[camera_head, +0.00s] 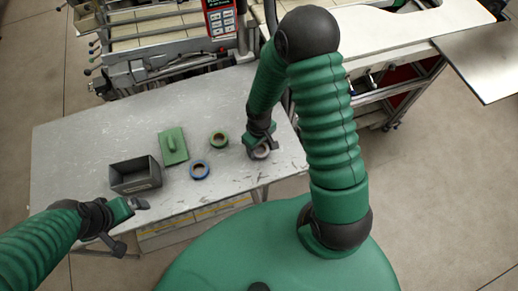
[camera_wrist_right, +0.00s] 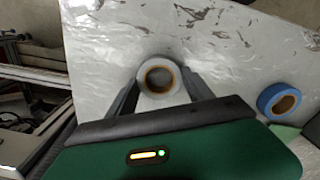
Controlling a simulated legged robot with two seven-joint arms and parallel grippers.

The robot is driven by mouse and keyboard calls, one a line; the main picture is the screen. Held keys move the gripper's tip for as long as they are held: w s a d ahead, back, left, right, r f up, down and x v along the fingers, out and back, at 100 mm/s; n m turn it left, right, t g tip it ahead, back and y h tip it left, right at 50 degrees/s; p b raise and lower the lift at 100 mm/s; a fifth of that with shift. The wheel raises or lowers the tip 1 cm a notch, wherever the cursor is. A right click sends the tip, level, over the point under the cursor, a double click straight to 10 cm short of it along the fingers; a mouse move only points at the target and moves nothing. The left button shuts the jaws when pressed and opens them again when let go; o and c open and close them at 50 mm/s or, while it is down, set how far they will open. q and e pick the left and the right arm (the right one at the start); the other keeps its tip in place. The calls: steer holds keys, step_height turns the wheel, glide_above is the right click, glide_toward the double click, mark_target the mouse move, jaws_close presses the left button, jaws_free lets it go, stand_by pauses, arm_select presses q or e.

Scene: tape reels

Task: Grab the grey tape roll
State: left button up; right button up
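The grey tape roll (camera_head: 262,152) lies on the table near its right front part, partly hidden by my right gripper (camera_head: 260,147). In the right wrist view the grey tape roll (camera_wrist_right: 146,80) lies flat, with its brown core showing. My right gripper (camera_wrist_right: 160,84) is open, with one finger on each side of the roll; both fingertips are very close to its rim, and contact is not clear. My left gripper (camera_head: 135,226) is open and empty, near the table's front left edge.
A blue tape roll (camera_head: 199,170), a green tape roll (camera_head: 219,139), a green flat block with a handle (camera_head: 173,147) and a dark grey open box (camera_head: 135,175) stand left of the grey roll on the table (camera_head: 75,140). The table's left part is clear.

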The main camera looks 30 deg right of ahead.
steer(key=shift+d, duration=0.3)
steer(key=c, duration=0.5)
steer(key=shift+f, duration=0.1)
steer(key=c, duration=0.3)
steer(key=shift+a, duration=0.1)
